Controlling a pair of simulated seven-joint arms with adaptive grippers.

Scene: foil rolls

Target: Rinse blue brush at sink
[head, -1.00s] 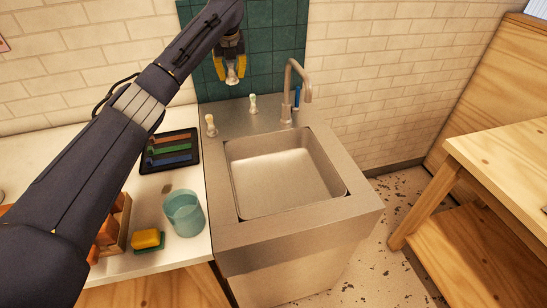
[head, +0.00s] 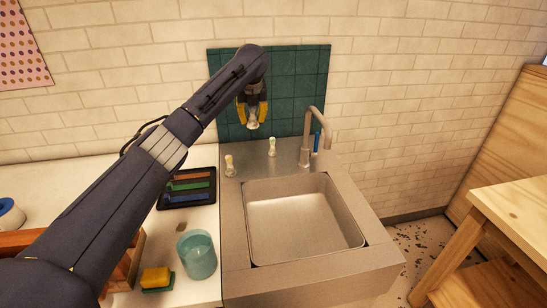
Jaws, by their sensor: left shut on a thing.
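My left gripper (head: 252,116) is at the back of the sink unit, in front of the green tiles. It is shut on a small pale thing (head: 252,125), mostly hidden by the fingers; I cannot tell whether this is the blue brush. The steel sink (head: 303,222) has an empty basin, to the right of and nearer than the gripper. Its curved faucet (head: 309,135) stands at the back right, with a blue upright piece (head: 317,141) beside it. A dark tray (head: 187,203) with red, green and blue strips lies on the left counter. My right gripper is out of view.
Two small upright pieces, one orange-topped (head: 230,165) and one pale-topped (head: 272,146), stand on the sink's back ledge. A teal cup (head: 198,257) and a yellow sponge (head: 156,278) are on the left counter. A wooden table (head: 510,210) stands at right.

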